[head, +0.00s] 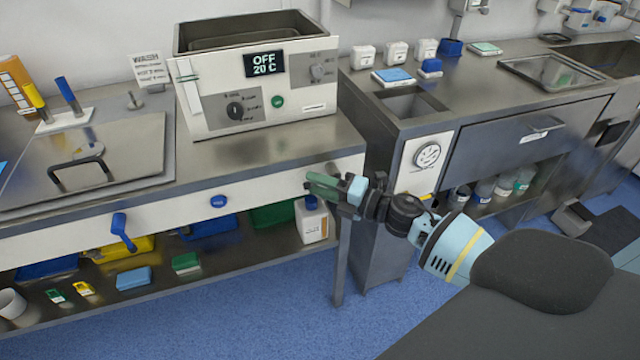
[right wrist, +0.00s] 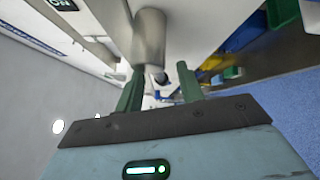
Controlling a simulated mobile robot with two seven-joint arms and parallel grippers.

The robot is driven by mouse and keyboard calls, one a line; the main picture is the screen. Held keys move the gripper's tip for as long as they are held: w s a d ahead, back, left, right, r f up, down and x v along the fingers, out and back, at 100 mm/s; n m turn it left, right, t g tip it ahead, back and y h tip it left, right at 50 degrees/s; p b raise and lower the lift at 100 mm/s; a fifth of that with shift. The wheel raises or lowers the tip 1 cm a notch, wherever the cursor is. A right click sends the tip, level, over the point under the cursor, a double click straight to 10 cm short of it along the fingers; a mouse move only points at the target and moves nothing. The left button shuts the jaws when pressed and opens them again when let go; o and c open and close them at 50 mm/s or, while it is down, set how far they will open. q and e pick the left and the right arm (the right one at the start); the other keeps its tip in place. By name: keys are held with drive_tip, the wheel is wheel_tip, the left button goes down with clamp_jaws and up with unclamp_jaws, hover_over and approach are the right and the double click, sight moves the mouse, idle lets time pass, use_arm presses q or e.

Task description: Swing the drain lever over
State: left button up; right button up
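A blue lever (head: 122,232), which looks like the drain lever, hangs tilted from the white front panel of the left counter. My right gripper (head: 322,186) is at the right end of that panel, well to the right of the lever. In the right wrist view its two green fingers (right wrist: 158,90) stand apart with a gap between them, and nothing is clearly held. A grey metal cylinder (right wrist: 149,38) shows just beyond the fingertips; I cannot tell whether a finger touches it. My left gripper is not in view.
A bath unit (head: 262,90) reading OFF 20 C stands on the counter above. A round blue knob (head: 218,201) sits on the panel between lever and gripper. The lower shelf holds trays, small boxes and a white jug (head: 311,222). The blue floor (head: 250,315) in front is clear.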

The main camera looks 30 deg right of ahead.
clamp_jaws()
idle(0.3)
